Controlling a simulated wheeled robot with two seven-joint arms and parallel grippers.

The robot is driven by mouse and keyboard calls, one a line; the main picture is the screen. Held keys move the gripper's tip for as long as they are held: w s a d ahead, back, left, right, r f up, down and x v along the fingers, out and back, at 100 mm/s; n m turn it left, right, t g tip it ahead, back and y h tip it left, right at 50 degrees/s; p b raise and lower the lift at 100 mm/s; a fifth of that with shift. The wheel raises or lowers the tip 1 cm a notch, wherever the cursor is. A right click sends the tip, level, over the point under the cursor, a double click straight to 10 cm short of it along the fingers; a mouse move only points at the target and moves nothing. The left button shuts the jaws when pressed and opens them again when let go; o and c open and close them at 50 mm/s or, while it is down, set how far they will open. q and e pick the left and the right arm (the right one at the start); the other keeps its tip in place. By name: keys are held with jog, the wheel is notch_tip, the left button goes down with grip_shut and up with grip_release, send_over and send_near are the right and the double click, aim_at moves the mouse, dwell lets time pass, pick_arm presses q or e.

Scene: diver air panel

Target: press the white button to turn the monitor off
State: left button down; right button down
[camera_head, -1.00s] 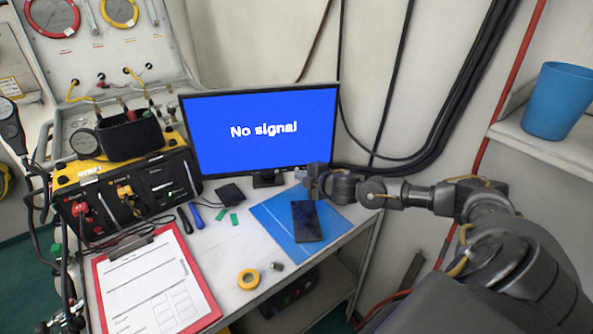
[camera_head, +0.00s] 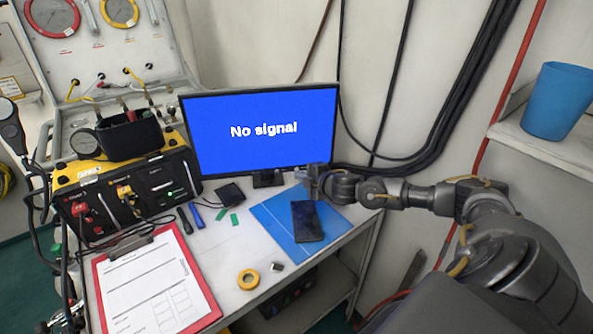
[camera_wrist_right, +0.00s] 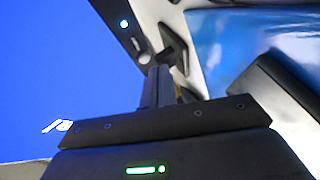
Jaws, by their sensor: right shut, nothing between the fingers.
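The monitor (camera_head: 262,131) stands at the back of the table, and its blue screen reads "No signal". In the right wrist view the monitor (camera_wrist_right: 60,70) fills the left side, tilted by the camera angle. A small bright round spot (camera_wrist_right: 124,23) on its black bezel looks like the white button. In the head view no button can be made out. My right gripper (camera_head: 309,178) is shut and empty, close to the monitor's lower right corner. In the wrist view its fingers (camera_wrist_right: 165,85) are near the bezel; I cannot tell whether they touch it. My left gripper is not in view.
A blue folder (camera_head: 275,213) with a dark phone (camera_head: 307,222) on it lies below my right gripper. A red clipboard (camera_head: 207,296), a yellow tape roll (camera_head: 248,279) and a yellow-black air panel (camera_head: 180,178) are farther left. Black cables (camera_head: 440,135) hang on the wall behind.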

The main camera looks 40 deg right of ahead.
jog(key=shift+w, duration=0.15)
dwell(0.5)
jog(key=shift+w+d, duration=0.15)
jog(key=shift+w, duration=0.1)
jog(key=shift+w+d, duration=0.2)
jog(key=shift+w, duration=0.1)
dwell(0.9)
jog(key=shift+s, duration=0.1)
jog(key=shift+s+a+p, duration=0.35)
jog(key=shift+s, duration=0.25)
jog(key=shift+s+a, duration=0.2)
jog(key=shift+s, duration=0.1)
jog(key=shift+s+a+p, duration=0.25)
jog(key=shift+s+a, duration=0.1)
jog(key=shift+s, duration=0.25)
jog(key=shift+s+a+p, duration=0.2)
jog(key=shift+s+a, duration=0.1)
jog(key=shift+s, duration=0.35)
jog(key=shift+s+a+p, duration=0.25)
jog(key=shift+s+a, duration=0.1)
jog(key=shift+s, duration=0.25)
